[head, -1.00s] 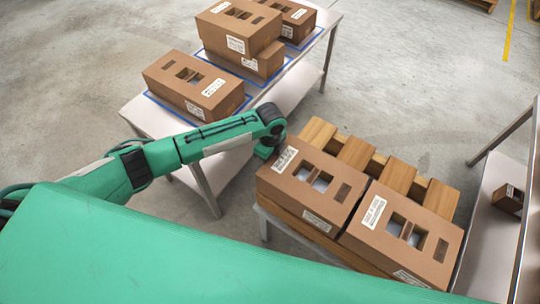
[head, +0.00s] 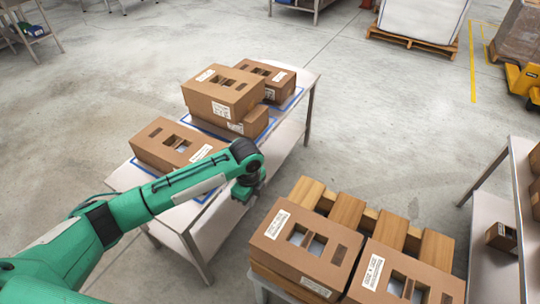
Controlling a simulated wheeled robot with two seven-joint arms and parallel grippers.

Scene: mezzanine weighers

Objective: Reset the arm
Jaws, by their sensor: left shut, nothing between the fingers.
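My left arm reaches in from the left in the head view. Its gripper (head: 243,194) points down near the right edge of the white table, in front of the boxes there. It is shut and holds nothing. My right gripper is not in view.
The white table (head: 205,245) bears several brown boxes, including a front box (head: 150,146) and a stacked box (head: 205,100), within blue outlines. A metal shelf (head: 490,215) stands at right. Open concrete floor lies beyond.

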